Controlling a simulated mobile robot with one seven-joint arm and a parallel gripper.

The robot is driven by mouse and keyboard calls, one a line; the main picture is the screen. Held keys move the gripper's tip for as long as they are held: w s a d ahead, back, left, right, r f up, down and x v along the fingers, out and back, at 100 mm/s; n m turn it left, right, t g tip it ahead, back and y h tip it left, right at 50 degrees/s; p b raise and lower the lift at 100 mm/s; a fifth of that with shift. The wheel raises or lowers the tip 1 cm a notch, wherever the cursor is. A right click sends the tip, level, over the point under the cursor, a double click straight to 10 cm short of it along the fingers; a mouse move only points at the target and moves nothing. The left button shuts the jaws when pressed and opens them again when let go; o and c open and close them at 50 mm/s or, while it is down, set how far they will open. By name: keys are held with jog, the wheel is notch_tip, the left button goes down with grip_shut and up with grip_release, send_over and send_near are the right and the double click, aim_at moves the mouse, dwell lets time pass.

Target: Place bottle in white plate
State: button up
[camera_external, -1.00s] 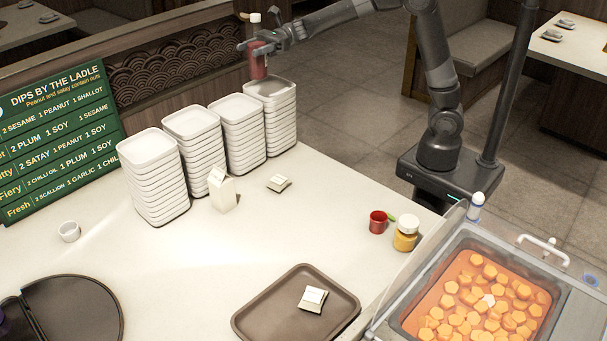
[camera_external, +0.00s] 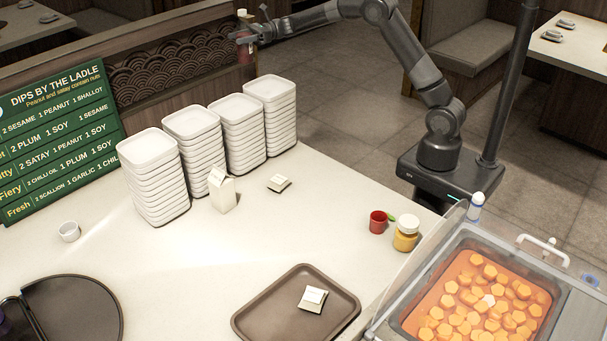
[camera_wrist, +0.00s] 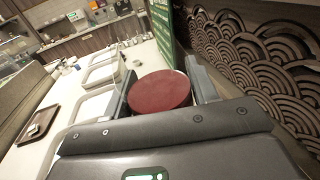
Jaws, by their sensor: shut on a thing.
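The red bottle (camera_external: 245,54) has a white top and is held roughly upright between the fingers of my gripper (camera_external: 244,37). My gripper is shut on it in the air, left of and behind the rightmost stack of white plates (camera_external: 270,89). In the wrist view a round dark-red face of the bottle (camera_wrist: 160,92) sits between the fingers. Other white plate stacks stand in a row to the left: one (camera_external: 237,107), another (camera_external: 191,122) and the leftmost (camera_external: 147,147). The top plates look empty.
A green menu board (camera_external: 62,140) and patterned partition (camera_external: 180,62) stand behind the counter. A white carton (camera_external: 222,190) stands before the stacks. A brown tray (camera_external: 255,318), red cup (camera_external: 377,222), yellow jar (camera_external: 405,234) and food well (camera_external: 470,300) are nearer.

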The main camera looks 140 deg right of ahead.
notch_tip(320, 180, down, 13)
jog(key=w+f, duration=1.1)
jog(key=shift+w+a+f, duration=0.25)
jog(key=shift+w+f, duration=0.05)
jog(key=shift+f, duration=0.05)
jog(key=o, duration=1.3)
jog(key=shift+f, duration=0.2)
jog(key=v, duration=1.2)
jog(key=shift+r, duration=0.2)
